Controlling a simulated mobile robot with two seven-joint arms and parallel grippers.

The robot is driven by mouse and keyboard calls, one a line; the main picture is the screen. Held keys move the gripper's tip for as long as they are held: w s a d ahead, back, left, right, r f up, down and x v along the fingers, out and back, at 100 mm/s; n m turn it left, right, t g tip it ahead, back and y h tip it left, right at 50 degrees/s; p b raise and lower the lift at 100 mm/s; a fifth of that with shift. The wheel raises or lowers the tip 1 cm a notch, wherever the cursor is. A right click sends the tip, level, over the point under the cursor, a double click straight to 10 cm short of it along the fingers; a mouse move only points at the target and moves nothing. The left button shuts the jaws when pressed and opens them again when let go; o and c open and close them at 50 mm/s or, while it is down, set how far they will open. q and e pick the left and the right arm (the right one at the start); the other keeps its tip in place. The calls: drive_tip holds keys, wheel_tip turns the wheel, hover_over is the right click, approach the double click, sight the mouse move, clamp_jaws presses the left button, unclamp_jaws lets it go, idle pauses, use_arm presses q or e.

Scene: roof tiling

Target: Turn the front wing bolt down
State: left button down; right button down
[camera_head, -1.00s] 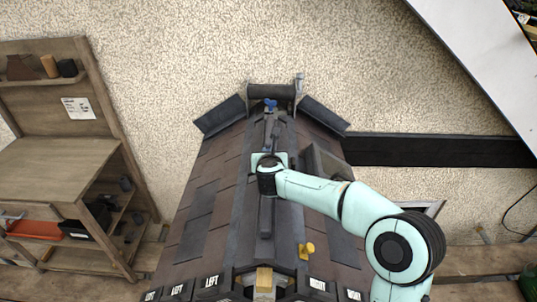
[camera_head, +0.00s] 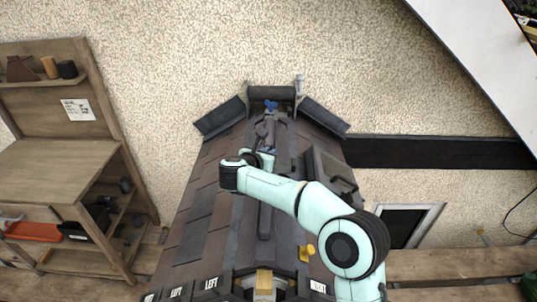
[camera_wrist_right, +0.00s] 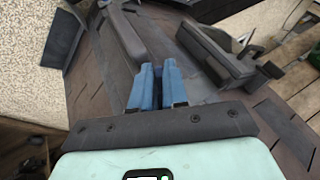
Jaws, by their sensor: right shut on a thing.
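The roof ridge runs up the middle of the head view. My right gripper (camera_head: 264,156) is on the ridge, mostly hidden behind my own wrist. In the right wrist view its two blue fingers (camera_wrist_right: 157,88) are close together, shut on a darker blue piece, the front wing bolt (camera_wrist_right: 158,72), of which only a little shows between them. Another blue wing bolt (camera_head: 271,105) stands farther back at the far end of the ridge, apart from the gripper. How far the held bolt is screwed in cannot be seen. My left gripper is not in view.
A dormer-like box (camera_head: 328,172) sits on the roof right of the ridge. A yellow piece (camera_head: 306,252) is on the lower right slope. Tile stacks labelled LEFT and RIGHT line the front edge. A wooden shelf (camera_head: 60,160) stands at left.

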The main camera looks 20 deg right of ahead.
drive_tip(key=shift+r, duration=0.5)
drive_tip(key=c, duration=1.3)
unclamp_jaws()
drive_tip(key=shift+o, duration=0.4)
drive_tip(key=shift+f, duration=0.3)
